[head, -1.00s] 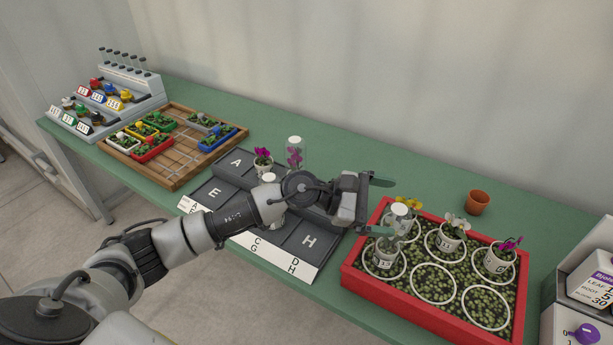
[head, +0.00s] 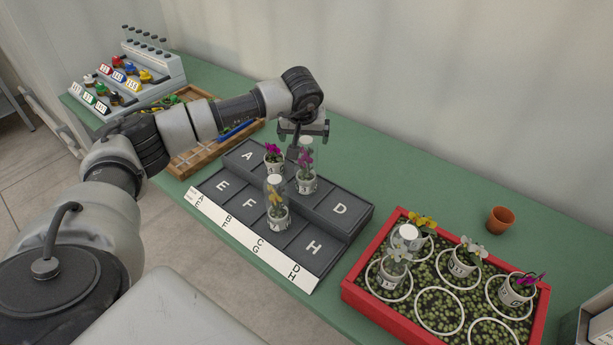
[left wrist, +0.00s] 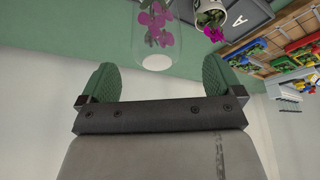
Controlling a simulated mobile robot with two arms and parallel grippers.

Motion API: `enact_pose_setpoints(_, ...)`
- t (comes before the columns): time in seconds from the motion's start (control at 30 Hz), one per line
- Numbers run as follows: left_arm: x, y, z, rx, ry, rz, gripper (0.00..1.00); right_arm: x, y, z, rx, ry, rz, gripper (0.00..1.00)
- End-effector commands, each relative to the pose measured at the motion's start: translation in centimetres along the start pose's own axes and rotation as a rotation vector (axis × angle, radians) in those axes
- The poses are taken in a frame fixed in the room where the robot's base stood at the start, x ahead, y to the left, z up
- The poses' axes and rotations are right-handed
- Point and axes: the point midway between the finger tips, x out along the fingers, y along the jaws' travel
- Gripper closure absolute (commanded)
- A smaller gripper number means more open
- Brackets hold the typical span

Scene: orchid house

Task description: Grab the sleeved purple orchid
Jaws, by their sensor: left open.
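The sleeved purple orchid (head: 306,172) stands upright in a white pot inside a clear sleeve, on the upper step of the dark lettered rack (head: 322,207). My left gripper (head: 303,136) is open at the top of its sleeve, with nothing held. In the left wrist view the clear sleeve with purple blooms (left wrist: 156,38) lies just beyond the gap between the spread green fingers (left wrist: 160,80). I cannot tell whether the fingers touch it. My right gripper is not in view.
An unsleeved purple orchid (head: 273,158) stands close on the left, by slot A. A sleeved yellow orchid (head: 277,207) stands on the lower step. A red tray (head: 366,300) with several potted orchids is at the right. Slots D and H are empty.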

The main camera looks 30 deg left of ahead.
Motion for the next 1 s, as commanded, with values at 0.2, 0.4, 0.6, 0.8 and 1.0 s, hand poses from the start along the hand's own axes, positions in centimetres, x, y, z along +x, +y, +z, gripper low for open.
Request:
enact_pose_setpoints(0.2,1.9,0.1,0.4,0.0,-0.005,-0.001,0.05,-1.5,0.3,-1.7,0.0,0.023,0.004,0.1)
enact_pose_setpoints(0.4,4.8,0.3,0.6,-0.002,-0.003,0.001,0.05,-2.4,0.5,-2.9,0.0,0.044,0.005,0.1)
enact_pose_setpoints(0.6,5.6,0.3,0.6,-0.001,-0.001,0.002,0.05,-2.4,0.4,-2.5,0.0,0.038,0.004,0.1)
enact_pose_setpoints(0.8,5.5,0.3,0.6,-0.001,-0.001,0.003,0.19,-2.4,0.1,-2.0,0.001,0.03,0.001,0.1)
enact_pose_setpoints(1.0,5.5,0.3,0.6,-0.001,0.0,0.003,0.5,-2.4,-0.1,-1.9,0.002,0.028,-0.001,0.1)
